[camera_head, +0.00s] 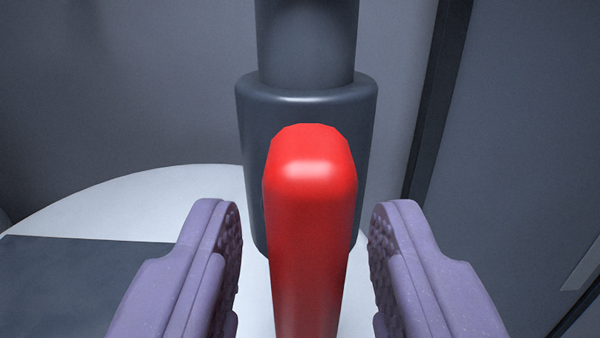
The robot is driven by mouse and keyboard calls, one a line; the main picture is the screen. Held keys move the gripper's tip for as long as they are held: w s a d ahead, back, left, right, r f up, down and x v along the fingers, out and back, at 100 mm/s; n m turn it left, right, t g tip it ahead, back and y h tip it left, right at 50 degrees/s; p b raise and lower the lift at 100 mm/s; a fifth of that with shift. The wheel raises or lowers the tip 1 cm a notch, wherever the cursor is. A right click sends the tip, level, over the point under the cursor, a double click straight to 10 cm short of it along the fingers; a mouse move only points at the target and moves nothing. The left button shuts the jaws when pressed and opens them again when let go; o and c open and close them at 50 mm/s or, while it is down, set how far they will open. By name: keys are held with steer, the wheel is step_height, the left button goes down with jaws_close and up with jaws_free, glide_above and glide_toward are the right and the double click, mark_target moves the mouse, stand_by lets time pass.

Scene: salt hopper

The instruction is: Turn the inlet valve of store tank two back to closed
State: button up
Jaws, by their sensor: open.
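A red valve handle (309,230) stands in the middle of the view, its rounded end toward me. Behind it is a dark grey valve body (306,100) on a vertical pipe (306,40). My gripper (305,235) is open, with one purple ribbed finger on each side of the handle. A gap shows between each finger and the handle, so neither seems to touch it. The lower end of the handle runs out of the picture. No label shows which tank this valve belongs to.
A white round surface (150,205) lies below and behind the valve, with a dark flat panel (70,290) at its left. A grey wall (130,80) stands behind. A dark vertical edge (437,100) and a grey panel (530,130) are at the right.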

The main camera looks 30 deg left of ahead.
steer(key=shift+w+a, duration=0.1)
steer(key=shift+w, duration=0.1)
steer(key=shift+c, duration=0.2)
jaws_close()
